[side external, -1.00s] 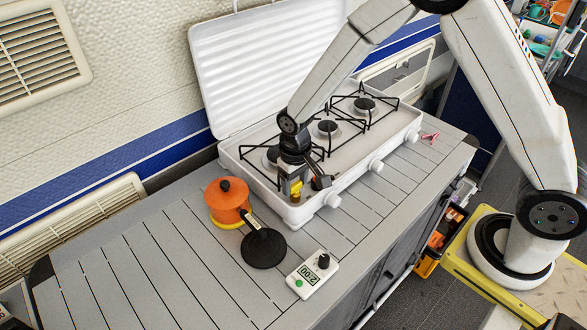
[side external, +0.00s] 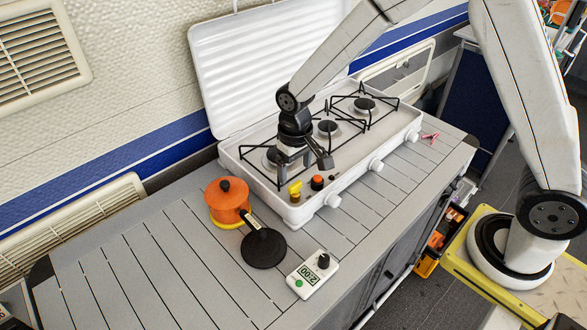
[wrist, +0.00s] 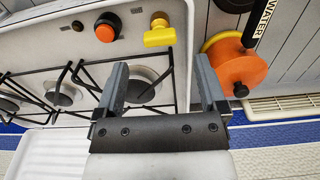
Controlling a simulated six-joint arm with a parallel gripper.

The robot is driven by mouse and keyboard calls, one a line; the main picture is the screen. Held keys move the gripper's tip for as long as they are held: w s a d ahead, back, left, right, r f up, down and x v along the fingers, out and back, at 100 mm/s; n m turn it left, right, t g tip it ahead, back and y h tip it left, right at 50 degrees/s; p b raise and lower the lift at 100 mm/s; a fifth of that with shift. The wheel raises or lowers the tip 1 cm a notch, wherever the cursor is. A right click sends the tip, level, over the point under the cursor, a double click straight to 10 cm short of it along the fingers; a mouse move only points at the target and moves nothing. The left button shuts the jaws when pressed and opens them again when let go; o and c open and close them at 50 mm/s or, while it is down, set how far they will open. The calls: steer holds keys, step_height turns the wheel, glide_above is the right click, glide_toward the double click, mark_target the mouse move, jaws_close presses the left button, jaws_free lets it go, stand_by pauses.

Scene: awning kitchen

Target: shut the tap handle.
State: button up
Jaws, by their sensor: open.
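The yellow tap handle (side external: 295,188) stands on the front left corner of the white stove. In the wrist view the tap handle (wrist: 160,36) is a short yellow bar lying crosswise, with a round yellow post beside it. My gripper (side external: 305,162) is open and empty, raised above and a little behind the handle, apart from it. In the wrist view my gripper's (wrist: 160,63) two fingers stand wide apart, with the handle beyond their tips.
An orange button (side external: 317,182) sits beside the handle. The stove (side external: 400,128) has burners with black wire grates. An orange pan (side external: 226,196) and a white timer (side external: 313,275) stand on the grey slatted counter (side external: 130,270), whose left part is clear.

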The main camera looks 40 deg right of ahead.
mark_target(295, 184)
steer(key=shift+r, duration=1.5)
steer(key=s+d+r+t, duration=0.2)
steer(key=s+d, duration=0.6)
steer(key=s, duration=0.5)
steer(key=shift+s+d+r+t, duration=0.15)
steer(key=shift+s+d+t, duration=0.1)
steer(key=shift+t, duration=0.05)
